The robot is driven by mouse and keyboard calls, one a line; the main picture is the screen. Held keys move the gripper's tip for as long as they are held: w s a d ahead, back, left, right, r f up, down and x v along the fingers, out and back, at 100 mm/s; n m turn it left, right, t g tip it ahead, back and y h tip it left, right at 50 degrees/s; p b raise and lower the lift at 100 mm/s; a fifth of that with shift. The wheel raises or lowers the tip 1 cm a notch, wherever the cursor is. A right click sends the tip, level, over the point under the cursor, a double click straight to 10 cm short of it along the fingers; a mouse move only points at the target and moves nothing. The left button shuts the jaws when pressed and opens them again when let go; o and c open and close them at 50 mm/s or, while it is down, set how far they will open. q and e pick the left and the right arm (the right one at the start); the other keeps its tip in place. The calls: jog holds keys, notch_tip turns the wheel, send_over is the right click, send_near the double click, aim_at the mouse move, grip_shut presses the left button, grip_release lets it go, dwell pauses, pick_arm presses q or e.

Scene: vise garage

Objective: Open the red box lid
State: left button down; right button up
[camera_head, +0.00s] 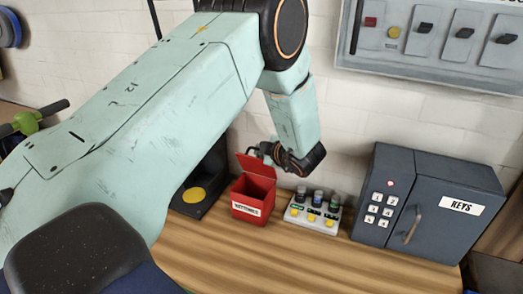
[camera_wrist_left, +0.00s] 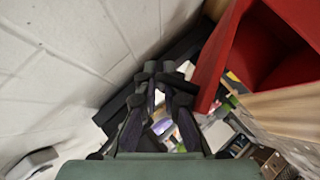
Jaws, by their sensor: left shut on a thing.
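The red box (camera_head: 252,203) stands on the wooden bench with a white label on its front. Its red lid (camera_head: 256,166) is raised and tilted up at the back, so the box is open. In the left wrist view the open red box (camera_wrist_left: 268,45) fills the upper right. My left gripper (camera_head: 259,150) is at the lid's upper edge, behind and right of it. Its fingers (camera_wrist_left: 167,76) are close together beside the red lid edge and shut on the lid; the exact contact is partly hidden. My right gripper is not in view.
Right of the box stands a light panel (camera_head: 312,213) with yellow buttons and dark knobs. A dark unit with a yellow disc (camera_head: 194,195) is left of it. A grey key safe (camera_head: 425,205) stands farther right. A switch panel (camera_head: 435,45) hangs on the white brick wall.

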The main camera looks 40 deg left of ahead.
pick_arm(q)
jog(key=shift+w+r, duration=0.5)
jog(key=shift+r, duration=0.1)
dwell(0.3)
jog(key=c, duration=1.8)
grip_release()
jog(key=shift+o, duration=0.3)
jog(key=shift+f, duration=0.1)
